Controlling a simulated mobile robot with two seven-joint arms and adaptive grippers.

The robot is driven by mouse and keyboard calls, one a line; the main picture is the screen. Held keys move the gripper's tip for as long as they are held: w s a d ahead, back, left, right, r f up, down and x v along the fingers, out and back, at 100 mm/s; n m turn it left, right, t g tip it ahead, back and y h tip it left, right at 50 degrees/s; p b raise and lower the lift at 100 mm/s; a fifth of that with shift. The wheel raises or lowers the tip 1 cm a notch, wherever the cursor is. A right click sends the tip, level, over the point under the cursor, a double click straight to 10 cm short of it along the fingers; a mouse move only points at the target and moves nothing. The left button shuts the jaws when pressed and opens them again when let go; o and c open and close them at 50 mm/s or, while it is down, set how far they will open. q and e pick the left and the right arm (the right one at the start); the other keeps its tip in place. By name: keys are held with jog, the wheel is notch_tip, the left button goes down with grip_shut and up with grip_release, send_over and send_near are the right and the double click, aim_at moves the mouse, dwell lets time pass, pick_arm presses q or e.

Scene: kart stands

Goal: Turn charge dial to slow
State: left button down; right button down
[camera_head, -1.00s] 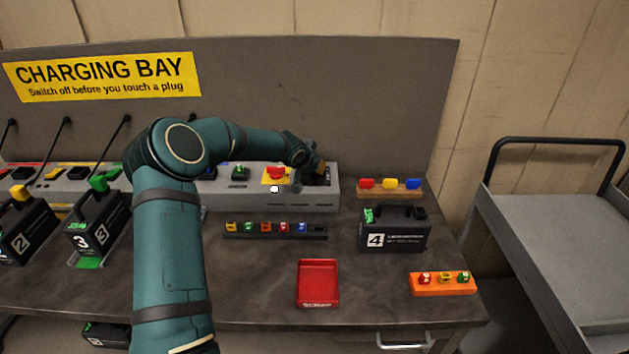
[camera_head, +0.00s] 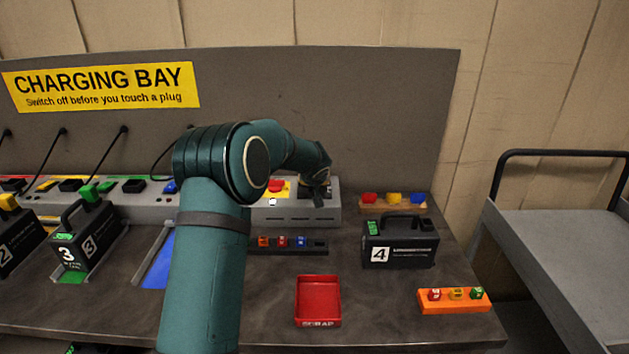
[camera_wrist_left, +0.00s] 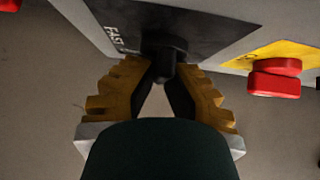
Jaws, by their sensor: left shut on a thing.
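The charge dial (camera_wrist_left: 165,48) is a black knob on a dark plate (camera_wrist_left: 205,22) marked "FAST", in the left wrist view. Any other marking on the plate is hidden or unreadable. My left gripper (camera_wrist_left: 161,78) has its two yellow-brown ribbed fingers shut on the dial, one on each side. In the head view my left gripper (camera_head: 317,195) is at the right end of the grey charger console (camera_head: 290,217), and its wrist hides the dial. My right gripper is not in view.
A red button (camera_wrist_left: 275,80) on a yellow plate sits beside the dial. Battery 4 (camera_head: 400,243), a red scrap tray (camera_head: 318,300) and an orange block (camera_head: 454,301) stand on the bench. Battery 3 (camera_head: 90,235) stands at left. A grey cart (camera_head: 560,235) is at right.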

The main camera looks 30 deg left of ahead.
pick_arm(q)
jog(key=shift+f, duration=0.1)
dwell(0.5)
jog(key=c, duration=1)
grip_release()
jog(key=v, duration=1.2)
jog(key=shift+d, duration=0.1)
